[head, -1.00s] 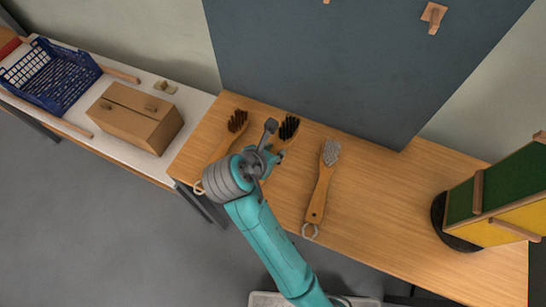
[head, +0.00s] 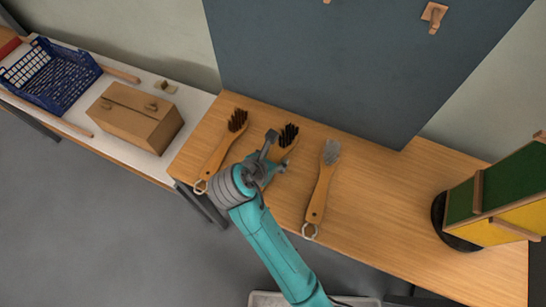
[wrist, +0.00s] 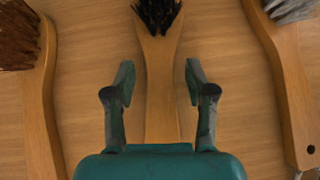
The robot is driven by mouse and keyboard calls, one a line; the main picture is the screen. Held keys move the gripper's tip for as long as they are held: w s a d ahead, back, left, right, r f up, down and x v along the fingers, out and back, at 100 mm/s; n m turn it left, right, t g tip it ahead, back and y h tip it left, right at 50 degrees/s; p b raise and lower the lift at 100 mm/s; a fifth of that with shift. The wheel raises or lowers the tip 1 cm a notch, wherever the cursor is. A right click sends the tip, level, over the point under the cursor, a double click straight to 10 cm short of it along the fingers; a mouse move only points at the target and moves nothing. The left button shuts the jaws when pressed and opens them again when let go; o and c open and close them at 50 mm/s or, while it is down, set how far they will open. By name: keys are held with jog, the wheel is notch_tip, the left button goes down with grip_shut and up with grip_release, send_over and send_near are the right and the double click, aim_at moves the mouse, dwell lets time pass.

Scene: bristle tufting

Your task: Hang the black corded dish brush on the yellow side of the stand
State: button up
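The black-bristled brush (head: 287,137) lies on the wooden table between two other brushes, bristles toward the wall. In the wrist view its wooden handle (wrist: 160,90) runs between the fingers of my gripper (wrist: 160,85), which are open with a gap on both sides. In the head view my gripper (head: 267,158) hides the lower handle and any cord. The stand (head: 490,205) is at the right end of the table. It has a green panel and a yellow side (head: 490,232), with wooden pegs, on a black round base.
A brown-bristled brush (head: 222,150) lies left of my gripper and a grey-bristled brush (head: 321,187) lies right, each with a cord loop. A dark board (head: 340,60) stands behind. The table is clear between the grey brush and the stand. A carton (head: 135,115) sits on the left table.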

jog(key=shift+r, duration=0.1)
jog(key=v, duration=1)
jog(key=shift+s+d+r, duration=0.1)
jog(key=shift+s+r, duration=0.1)
jog(key=shift+s, duration=0.15)
